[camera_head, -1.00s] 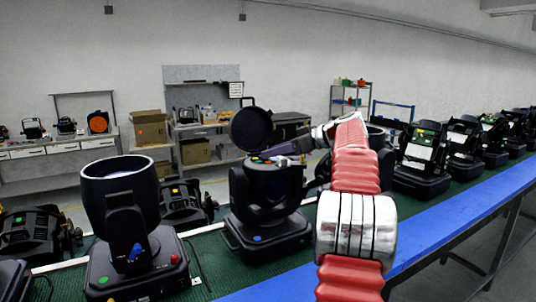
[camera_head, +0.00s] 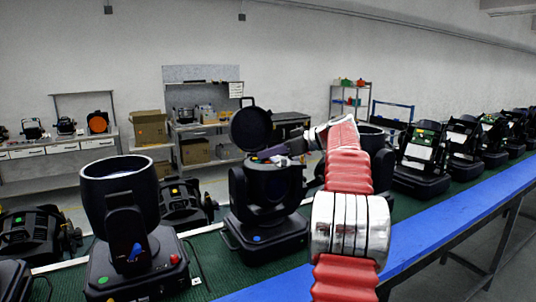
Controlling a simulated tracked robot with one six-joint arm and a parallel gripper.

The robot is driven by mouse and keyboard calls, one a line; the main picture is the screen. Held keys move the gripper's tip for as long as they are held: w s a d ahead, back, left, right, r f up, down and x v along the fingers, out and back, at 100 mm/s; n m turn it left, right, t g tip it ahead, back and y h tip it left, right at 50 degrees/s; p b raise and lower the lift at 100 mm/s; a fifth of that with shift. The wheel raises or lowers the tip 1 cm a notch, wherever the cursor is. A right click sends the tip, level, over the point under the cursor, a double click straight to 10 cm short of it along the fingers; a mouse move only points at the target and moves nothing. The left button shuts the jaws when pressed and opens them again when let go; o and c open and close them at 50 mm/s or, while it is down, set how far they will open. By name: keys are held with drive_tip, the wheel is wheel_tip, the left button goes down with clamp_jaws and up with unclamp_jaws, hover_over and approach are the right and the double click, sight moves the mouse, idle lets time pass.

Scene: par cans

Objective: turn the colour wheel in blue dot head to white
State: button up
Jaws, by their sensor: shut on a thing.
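The blue dot head (camera_head: 266,200) is a black moving head on the green belt, with a blue dot on its base. Its round black lid (camera_head: 251,128) stands open at the top. The colour wheel (camera_head: 262,159) shows only as a small coloured sliver in the head's open top. My gripper (camera_head: 272,155) reaches in from the right at the end of my red arm. Its dark jaws are at the wheel's edge and shut on it. The jaws and the head's casing hide most of the wheel, so I cannot tell which colour is in place.
A green dot head (camera_head: 120,220) with an open top stands at the left front. More heads stand close behind and along the belt to the right. A blue rail (camera_head: 440,228) runs along the belt's front edge. Shelves and boxes are far back.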

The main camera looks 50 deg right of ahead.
drive_tip(key=shift+a, duration=0.15)
clamp_jaws()
drive_tip(key=shift+r+m+h, duration=0.1)
drive_tip(key=shift+m+h, duration=0.3)
drive_tip(key=shift+a+m+t+h, duration=0.15)
drive_tip(key=shift+m+h, duration=0.6)
drive_tip(key=shift+h, duration=0.15)
drive_tip(key=shift+a+m+t+h, duration=0.15)
drive_tip(key=shift+m+h, duration=0.6)
drive_tip(key=shift+h, duration=0.15)
drive_tip(key=shift+w+a+m+g+h, duration=0.15)
drive_tip(key=shift+m+g+h, duration=0.2)
drive_tip(key=shift+m+h, duration=0.85)
drive_tip(key=shift+a+m+g+h, duration=0.15)
drive_tip(key=shift+m+g+h, duration=0.2)
drive_tip(key=shift+m+h, duration=0.8)
drive_tip(key=shift+m+g+h, duration=0.3)
drive_tip(key=shift+m+h, duration=0.05)
drive_tip(key=shift+h, duration=0.3)
